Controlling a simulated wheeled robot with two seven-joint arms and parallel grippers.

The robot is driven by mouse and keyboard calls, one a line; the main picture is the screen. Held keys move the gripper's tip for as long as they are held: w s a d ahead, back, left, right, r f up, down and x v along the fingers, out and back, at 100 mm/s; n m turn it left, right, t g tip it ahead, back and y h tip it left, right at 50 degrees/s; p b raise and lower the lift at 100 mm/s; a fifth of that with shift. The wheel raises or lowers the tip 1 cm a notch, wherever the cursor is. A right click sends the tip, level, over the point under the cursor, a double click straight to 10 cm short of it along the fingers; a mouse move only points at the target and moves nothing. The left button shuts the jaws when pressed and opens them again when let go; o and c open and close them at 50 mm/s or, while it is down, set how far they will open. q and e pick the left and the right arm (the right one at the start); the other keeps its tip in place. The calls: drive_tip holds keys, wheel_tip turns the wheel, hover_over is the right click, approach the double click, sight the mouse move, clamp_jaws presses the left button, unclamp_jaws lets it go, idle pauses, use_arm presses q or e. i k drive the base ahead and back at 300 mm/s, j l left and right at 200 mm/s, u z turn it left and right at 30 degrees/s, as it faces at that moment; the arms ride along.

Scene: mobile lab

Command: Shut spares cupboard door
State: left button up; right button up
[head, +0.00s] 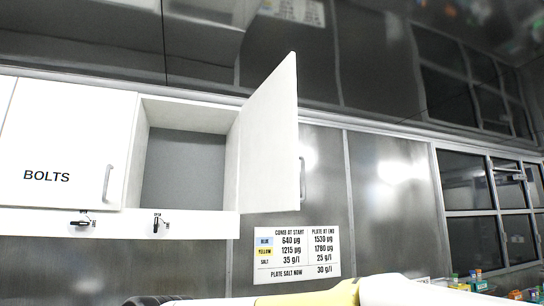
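A white wall cupboard has an open compartment (185,168) with a grey back, and it looks empty. Its door (270,140) is hinged at the right side of the opening and stands swung out toward me, with its inner face showing. The handle (302,178) shows at the door's free edge. The outer face is hidden, so I cannot read a spares label. Neither of my grippers is in view. Part of my own white and yellow arm crosses the bottom edge, well below the door.
A shut door marked BOLTS (50,140) is left of the opening. Small dark hooks (157,224) hang on the white rail below. A printed sign (297,255) is on the metal wall. Small coloured containers (476,280) stand at lower right, near windows (465,182).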

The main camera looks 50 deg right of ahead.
sight(270, 173)
drive_tip(key=k+l+z, duration=0.1)
drive_tip(key=l, duration=0.5)
drive_tip(key=k+l+z, duration=0.1)
drive_tip(key=l, duration=0.55)
drive_tip(key=k+l+z, duration=0.1)
drive_tip(key=l, duration=0.55)
drive_tip(key=k+l+z, duration=0.1)
drive_tip(key=l, duration=0.55)
drive_tip(key=i+l, duration=0.2)
drive_tip(key=i, duration=0.3)
